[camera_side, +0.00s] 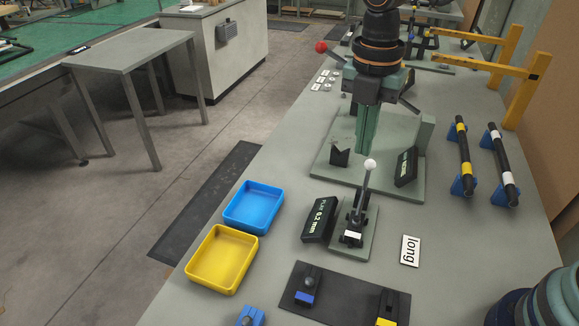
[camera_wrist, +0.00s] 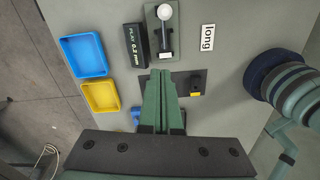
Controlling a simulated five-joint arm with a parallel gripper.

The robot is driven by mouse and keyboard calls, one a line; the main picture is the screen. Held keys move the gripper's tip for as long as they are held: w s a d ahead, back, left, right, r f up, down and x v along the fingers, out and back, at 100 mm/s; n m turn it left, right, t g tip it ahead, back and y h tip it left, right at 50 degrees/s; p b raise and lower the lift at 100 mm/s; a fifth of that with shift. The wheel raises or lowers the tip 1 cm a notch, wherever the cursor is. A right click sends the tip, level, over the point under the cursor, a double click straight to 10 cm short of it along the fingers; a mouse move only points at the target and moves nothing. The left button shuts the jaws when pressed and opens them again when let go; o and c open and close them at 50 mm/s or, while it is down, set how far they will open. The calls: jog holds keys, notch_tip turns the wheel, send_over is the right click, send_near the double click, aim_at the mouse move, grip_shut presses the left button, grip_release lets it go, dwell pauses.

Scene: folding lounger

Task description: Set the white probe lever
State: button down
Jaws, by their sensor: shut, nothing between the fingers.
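The white probe lever has a white ball (camera_side: 370,165) on a thin metal rod, standing close to upright with a slight lean to the right. It rises from a dark pivot (camera_side: 352,236) on a small grey-green base plate (camera_side: 367,242). In the wrist view the white ball (camera_wrist: 165,13) is at the top. A black display (camera_side: 318,219) beside the lever reads "PLAY 0.2 mm"; it also shows in the wrist view (camera_wrist: 136,46). My gripper (camera_wrist: 160,73) is shut and empty. In the wrist view it appears below the lever, over part of the black mat.
The black mat (camera_side: 342,284) carries a blue-marked piece (camera_side: 305,292) and a yellow-marked piece (camera_side: 387,305). A blue tray (camera_side: 253,206) and a yellow tray (camera_side: 222,259) stand left. A "long" card (camera_side: 410,250) lies right. A fixture with a red ball (camera_side: 321,47) stands behind.

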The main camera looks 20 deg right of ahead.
aim_at(368, 165)
jog(key=w+d+f, duration=0.2)
jog(key=d+f, duration=0.1)
jog(key=f, duration=0.4)
jog(key=shift+d+f, duration=0.2)
jog(key=shift+d, duration=0.2)
jog(key=shift+w+d+r, duration=0.1)
jog(key=shift+w+d, duration=0.3)
jog(key=shift+w, duration=0.1)
jog(key=shift+w+d+g, duration=0.2)
jog(key=shift+g, duration=0.1)
jog(key=w+d+f, duration=0.4)
jog(key=w+d, duration=0.3)
jog(key=shift+f, duration=0.35)
dwell(0.5)
